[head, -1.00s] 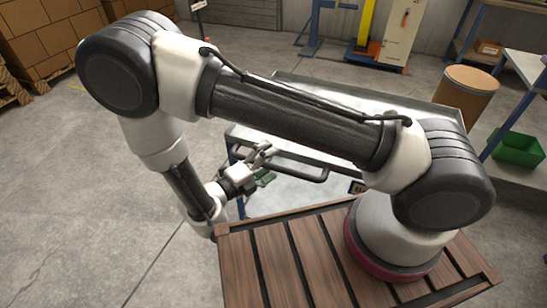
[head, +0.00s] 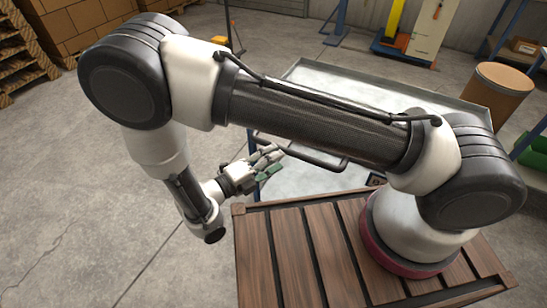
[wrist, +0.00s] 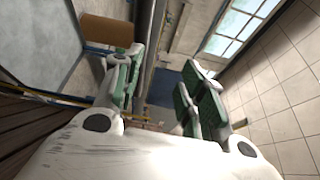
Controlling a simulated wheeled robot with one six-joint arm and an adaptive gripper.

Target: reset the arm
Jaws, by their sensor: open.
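My arm spans the head view, folded over from its base on the slatted wooden deck. My gripper (head: 268,164) hangs left of the metal cart and close to its handle in the picture. I cannot tell how far apart they are. In the wrist view, the white fingers with green pads of my gripper (wrist: 160,95) stand apart, with nothing between them. My forearm and upper arm hide part of the cart.
The grey metal cart (head: 350,88) with its dark handle (head: 310,158) lies beyond the wooden deck (head: 285,250). A brown drum (head: 497,92) and a shelf with a green bin (head: 535,150) stand at right. Stacked boxes (head: 75,35) are at back left. The left floor is clear.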

